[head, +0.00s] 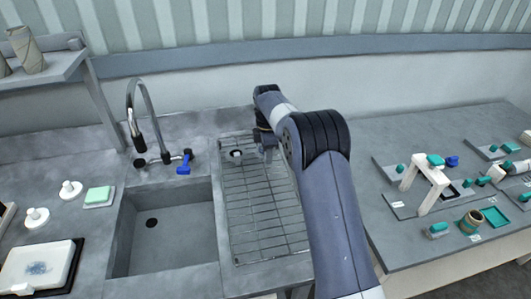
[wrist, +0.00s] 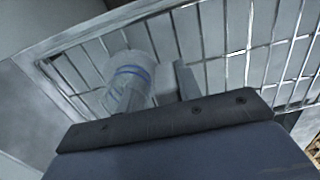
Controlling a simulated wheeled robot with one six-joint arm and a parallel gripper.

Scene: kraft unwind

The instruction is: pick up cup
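A pale cup with thin blue lines (wrist: 130,85) stands on the wire drying rack in the wrist view. In the head view, a small white round thing on the rack (head: 236,154) looks like the same cup. My gripper (head: 267,143) is low over the far end of the rack, just right of it. In the wrist view one grey finger (wrist: 186,80) shows right of the cup, with a narrow gap between them. The other finger is not clearly seen, and the dark gripper body hides the lower part of the view.
The wire rack (head: 262,213) lies right of an empty sink (head: 172,238) with a tall faucet (head: 140,110). A wall runs behind. A table at right (head: 410,232) holds several small objects.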

